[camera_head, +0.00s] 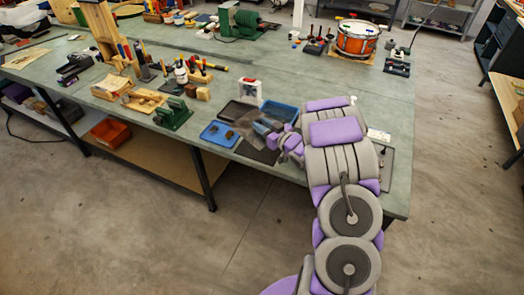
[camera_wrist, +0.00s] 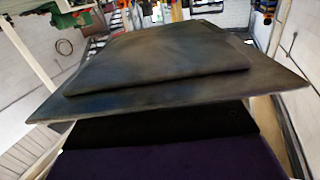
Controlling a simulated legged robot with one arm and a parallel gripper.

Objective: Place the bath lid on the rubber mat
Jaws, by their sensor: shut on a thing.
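The bath lid (camera_wrist: 160,62) is a dark grey flat plate with a smaller raised panel, and it fills the upper middle of the wrist view. In the head view the lid (camera_head: 243,122) shows as a grey sheet over the bench. My gripper (camera_head: 267,128) is shut on the lid's near edge; its fingertips are partly hidden. A flat black sheet (camera_head: 262,153), which looks like the rubber mat, lies on the bench just below the gripper in the head view. I cannot tell the lid's height above it.
A blue tray (camera_head: 279,111) stands right behind the gripper, and a blue tray with small brown pieces (camera_head: 218,134) lies left. A dark tray (camera_head: 229,108) and a white-and-red box (camera_head: 249,90) are behind. The green vise (camera_head: 173,115) stands further left.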

